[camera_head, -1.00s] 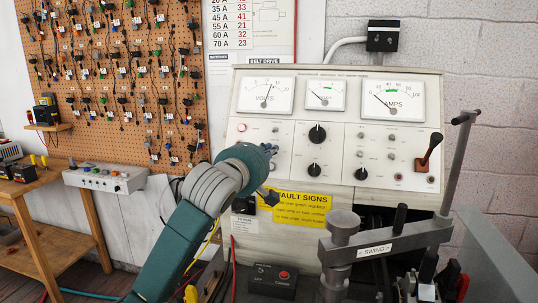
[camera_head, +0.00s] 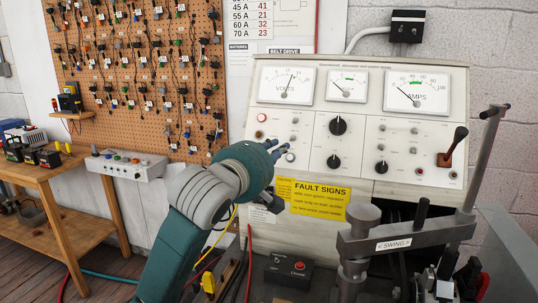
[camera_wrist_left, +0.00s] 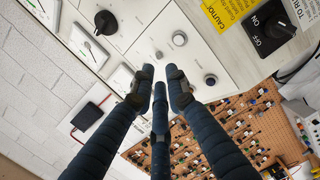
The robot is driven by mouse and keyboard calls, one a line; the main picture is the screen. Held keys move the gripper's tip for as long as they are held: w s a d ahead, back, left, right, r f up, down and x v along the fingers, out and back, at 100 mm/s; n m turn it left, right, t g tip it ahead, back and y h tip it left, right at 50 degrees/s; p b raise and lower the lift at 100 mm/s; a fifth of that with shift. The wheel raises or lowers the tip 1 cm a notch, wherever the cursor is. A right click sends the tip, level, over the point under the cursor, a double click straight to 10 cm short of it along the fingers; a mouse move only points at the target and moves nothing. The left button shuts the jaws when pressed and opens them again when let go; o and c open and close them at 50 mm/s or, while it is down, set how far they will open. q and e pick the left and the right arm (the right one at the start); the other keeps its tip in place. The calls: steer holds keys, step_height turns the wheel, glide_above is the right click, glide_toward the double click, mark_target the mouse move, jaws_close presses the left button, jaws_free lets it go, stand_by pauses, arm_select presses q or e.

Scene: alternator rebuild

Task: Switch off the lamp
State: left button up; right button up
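No free-standing lamp shows. A small round red light or button (camera_head: 262,117) sits at the upper left of the white test panel (camera_head: 420,140); whether it is lit I cannot tell. My left gripper (camera_head: 279,150) is in front of the panel's lower left part, below and right of the red one. In the left wrist view its fingers (camera_wrist_left: 160,76) point at the panel, straight and apart, with nothing between them. Small panel controls (camera_wrist_left: 180,38) lie just past the tips. My right gripper is not in view.
A yellow FAULT SIGNS label (camera_head: 320,199) is right of my left wrist. A swing-arm clamp (camera_head: 405,238) juts out at lower right. A black box with a red button (camera_head: 290,270) sits below. A wooden side table (camera_head: 60,180) and pegboard (camera_head: 140,70) are at left.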

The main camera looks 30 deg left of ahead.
arm_select(q)
steer(key=shift+s+d+r, duration=0.1)
steer(key=shift+s+d, duration=0.05)
steer(key=shift+s, duration=1)
steer(key=shift+s+d+r, duration=0.1)
steer(key=shift+s+d, duration=0.05)
steer(key=shift+s, duration=0.95)
steer(key=shift+f, duration=0.15)
